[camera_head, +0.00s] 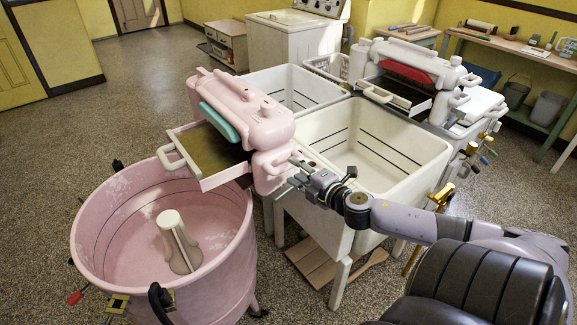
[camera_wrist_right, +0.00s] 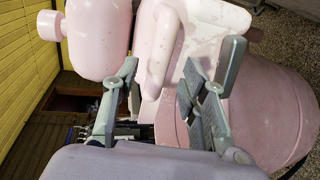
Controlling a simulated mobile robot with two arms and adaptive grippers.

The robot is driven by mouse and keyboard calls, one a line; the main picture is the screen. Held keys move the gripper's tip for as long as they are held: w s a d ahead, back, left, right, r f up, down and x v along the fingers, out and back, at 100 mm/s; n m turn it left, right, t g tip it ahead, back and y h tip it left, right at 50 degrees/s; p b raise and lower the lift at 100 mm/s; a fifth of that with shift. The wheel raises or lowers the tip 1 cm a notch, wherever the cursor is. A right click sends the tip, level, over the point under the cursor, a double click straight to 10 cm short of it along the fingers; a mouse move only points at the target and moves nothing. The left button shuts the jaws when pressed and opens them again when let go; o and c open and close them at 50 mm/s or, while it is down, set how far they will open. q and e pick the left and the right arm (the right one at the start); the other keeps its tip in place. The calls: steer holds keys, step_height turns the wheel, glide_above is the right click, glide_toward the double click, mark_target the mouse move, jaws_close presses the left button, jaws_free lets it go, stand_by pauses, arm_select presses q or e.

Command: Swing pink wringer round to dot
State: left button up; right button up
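The pink wringer (camera_head: 240,112), with a teal roller and a drain tray (camera_head: 212,158), sits between the round pink tub (camera_head: 100,235) and the white double sink. Its tray reaches out over the tub. My right gripper (camera_head: 291,174) is at the wringer's near right end, by its pale pink handle (camera_head: 268,176). In the right wrist view, the fingers of the gripper (camera_wrist_right: 160,82) are apart, with part of the pink handle (camera_wrist_right: 154,72) between them. A gap shows beside the right finger; contact on the left is unclear. I cannot make out a dot. My left gripper is out of view.
The white double sink (camera_head: 425,149) stands right behind the gripper and wringer. A white wringer (camera_head: 408,65) with a red roller stands behind it. A pale agitator (camera_head: 177,243) stands inside the pink tub. Open floor (camera_head: 90,125) lies at left.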

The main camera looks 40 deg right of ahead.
mark_target(291, 168)
steer(key=shift+x, duration=2.1)
steer(key=shift+c, duration=0.2)
jaws_close()
